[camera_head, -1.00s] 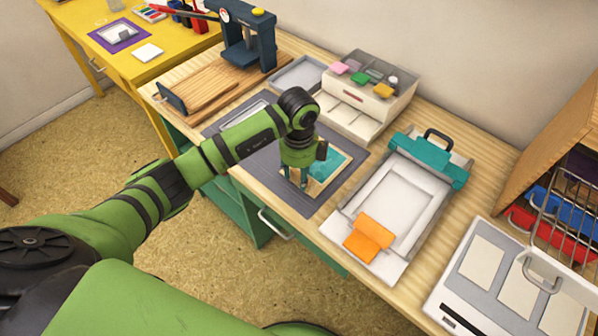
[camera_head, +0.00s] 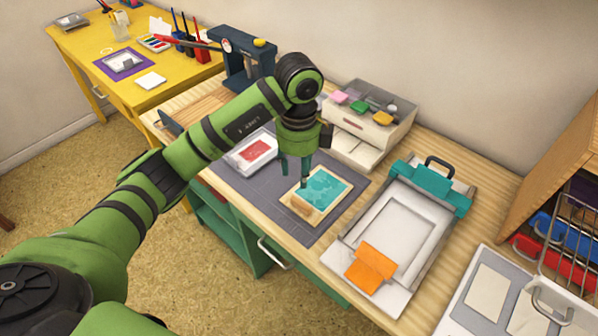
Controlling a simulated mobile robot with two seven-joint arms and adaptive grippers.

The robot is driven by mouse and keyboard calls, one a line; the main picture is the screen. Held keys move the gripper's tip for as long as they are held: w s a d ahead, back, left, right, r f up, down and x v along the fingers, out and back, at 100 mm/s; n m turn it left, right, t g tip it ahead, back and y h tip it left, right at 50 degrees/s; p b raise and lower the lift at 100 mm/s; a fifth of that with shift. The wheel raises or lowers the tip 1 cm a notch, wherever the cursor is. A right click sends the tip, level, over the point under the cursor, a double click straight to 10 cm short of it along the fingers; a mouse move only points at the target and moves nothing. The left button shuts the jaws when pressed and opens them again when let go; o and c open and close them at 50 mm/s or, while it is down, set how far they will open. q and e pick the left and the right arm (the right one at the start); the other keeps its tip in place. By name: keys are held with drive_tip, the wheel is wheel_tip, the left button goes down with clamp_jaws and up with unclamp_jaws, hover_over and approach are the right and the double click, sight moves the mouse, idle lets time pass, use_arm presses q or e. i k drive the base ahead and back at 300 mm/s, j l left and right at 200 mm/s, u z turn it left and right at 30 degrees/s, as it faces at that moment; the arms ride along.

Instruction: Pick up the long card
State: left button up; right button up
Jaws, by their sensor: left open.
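My left gripper (camera_head: 294,174) points down with its fingers apart, above the teal-printed panel (camera_head: 323,188) in a pale wooden frame on the grey mat. A small wooden block (camera_head: 301,207) sits at the panel's near edge; the fingers hold nothing I can see. Cream rectangular cards (camera_head: 487,287) lie on a grey and white board (camera_head: 455,310) at the lower right, far from this gripper. I cannot tell which of them, if any, is the long card. A white tray (camera_head: 234,163) with a red patch (camera_head: 254,150) lies left of the gripper. My right gripper is not in view.
A white press with a teal clamp (camera_head: 432,187) and orange flap (camera_head: 370,268) stands between the grey mat (camera_head: 275,210) and the cream cards. A drawer box (camera_head: 365,125) stands behind. A wire rack (camera_head: 565,215) and wooden shelf (camera_head: 558,160) bound the right.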

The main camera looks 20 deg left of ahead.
sight(253, 152)
drive_tip(key=i+j, duration=0.1)
drive_tip(key=j, duration=0.8)
drive_tip(key=i+j, duration=0.15)
drive_tip(key=j, duration=0.25)
